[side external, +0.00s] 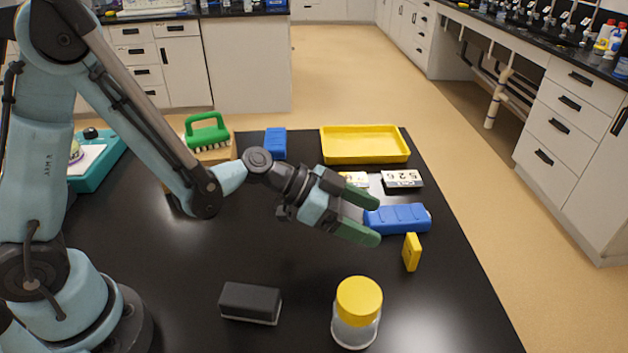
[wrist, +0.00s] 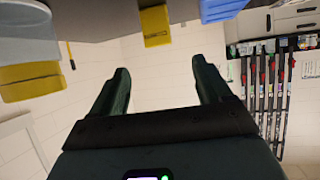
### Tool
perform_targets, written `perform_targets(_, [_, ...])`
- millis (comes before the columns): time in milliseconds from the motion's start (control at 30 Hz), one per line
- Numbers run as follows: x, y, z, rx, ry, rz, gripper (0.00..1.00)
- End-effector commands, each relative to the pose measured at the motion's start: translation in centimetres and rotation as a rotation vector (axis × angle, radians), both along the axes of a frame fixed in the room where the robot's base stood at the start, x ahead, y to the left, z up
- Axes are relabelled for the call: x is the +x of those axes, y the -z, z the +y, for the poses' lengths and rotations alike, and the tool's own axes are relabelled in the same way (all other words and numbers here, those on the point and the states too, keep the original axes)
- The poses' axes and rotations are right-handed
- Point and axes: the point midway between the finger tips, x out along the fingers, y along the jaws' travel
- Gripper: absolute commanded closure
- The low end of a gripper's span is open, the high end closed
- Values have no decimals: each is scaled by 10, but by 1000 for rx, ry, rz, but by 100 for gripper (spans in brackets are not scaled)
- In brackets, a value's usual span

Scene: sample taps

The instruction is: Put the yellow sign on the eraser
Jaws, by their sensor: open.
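The yellow sign (side external: 412,252) is a small upright plate near the right edge of the black table, in front of a blue block. In the wrist view the sign (wrist: 156,25) shows at the top, ahead of and between my fingertips. The eraser (side external: 250,302) is a dark grey block with a light underside, lying flat at the table's front middle. My gripper (side external: 366,217) is open and empty, with green fingers pointing right, to the left of the sign and apart from it. Its fingers also show in the wrist view (wrist: 160,72).
A clear jar with a yellow lid (side external: 359,299) stands between eraser and sign. A ridged blue block (side external: 398,219) lies beside the fingers. Behind are number blocks (side external: 402,179), a yellow tray (side external: 364,158), another blue block (side external: 275,143) and a green-handled brush (side external: 207,131). The table's middle is clear.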

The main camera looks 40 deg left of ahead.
Motion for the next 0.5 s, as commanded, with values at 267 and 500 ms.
perform_targets(267, [12, 13, -22, -5, 14, -13, 22])
perform_targets(500, [30, 28, -47, -5, 11, -11, 22])
